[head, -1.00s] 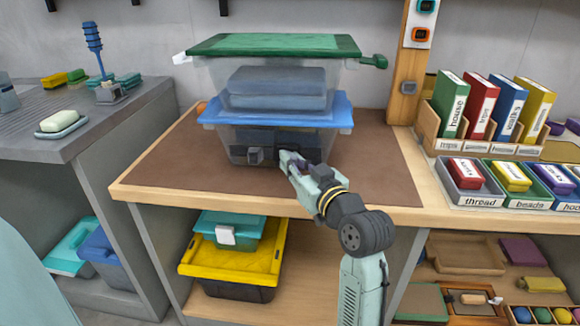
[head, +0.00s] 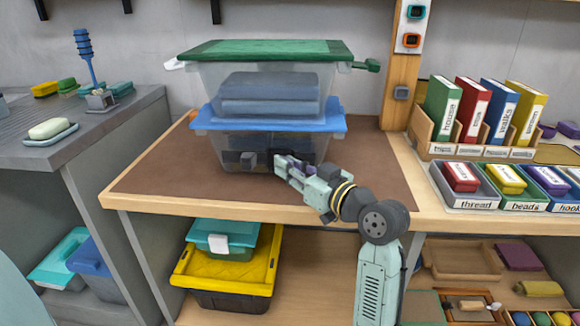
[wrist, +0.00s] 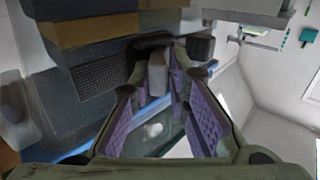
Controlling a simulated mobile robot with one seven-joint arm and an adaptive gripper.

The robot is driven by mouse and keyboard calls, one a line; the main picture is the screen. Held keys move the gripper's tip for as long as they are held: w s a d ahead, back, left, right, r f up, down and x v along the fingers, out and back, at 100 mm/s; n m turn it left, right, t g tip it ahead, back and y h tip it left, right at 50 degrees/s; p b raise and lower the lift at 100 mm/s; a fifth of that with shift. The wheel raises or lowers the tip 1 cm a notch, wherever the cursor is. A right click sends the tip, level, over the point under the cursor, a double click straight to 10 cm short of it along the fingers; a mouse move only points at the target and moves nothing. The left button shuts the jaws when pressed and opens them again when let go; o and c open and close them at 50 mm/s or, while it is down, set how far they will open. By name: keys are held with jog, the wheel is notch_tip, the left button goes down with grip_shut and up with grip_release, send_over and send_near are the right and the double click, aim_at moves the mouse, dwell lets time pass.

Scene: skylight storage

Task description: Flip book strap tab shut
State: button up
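I cannot clearly pick out a book with a strap tab. Dark, book-like shapes (head: 275,142) show at the front of the lower clear bin (head: 215,150), with a small grey block (head: 248,160) before them. My gripper (head: 281,166) is just right of that block, low over the brown mat, its fingertips pointing left toward the bin's front. In the wrist view my gripper (wrist: 160,85) has its purple-padded fingers apart. A light grey piece (wrist: 157,74) shows between them; whether they touch it is unclear. A dark ribbed panel (wrist: 98,78) lies to their left.
The blue-lidded lower bin carries a green-lidded bin (head: 205,75). The brown mat (head: 160,175) is clear on both sides. Book holders (head: 480,150) and labelled trays (head: 470,201) stand right, past a wooden post (head: 393,75). A grey counter (head: 90,130) is at left.

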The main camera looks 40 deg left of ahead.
jog(key=o, duration=0.4)
jog(key=shift+c, duration=0.2)
jog(key=shift+d, duration=0.1)
jog(key=shift+s+d, duration=0.25)
jog(key=shift+d, duration=1.05)
jog(key=shift+s+d, duration=0.3)
jog(key=shift+d, duration=0.95)
jog(key=shift+s+d, duration=0.25)
jog(key=shift+d, duration=1.05)
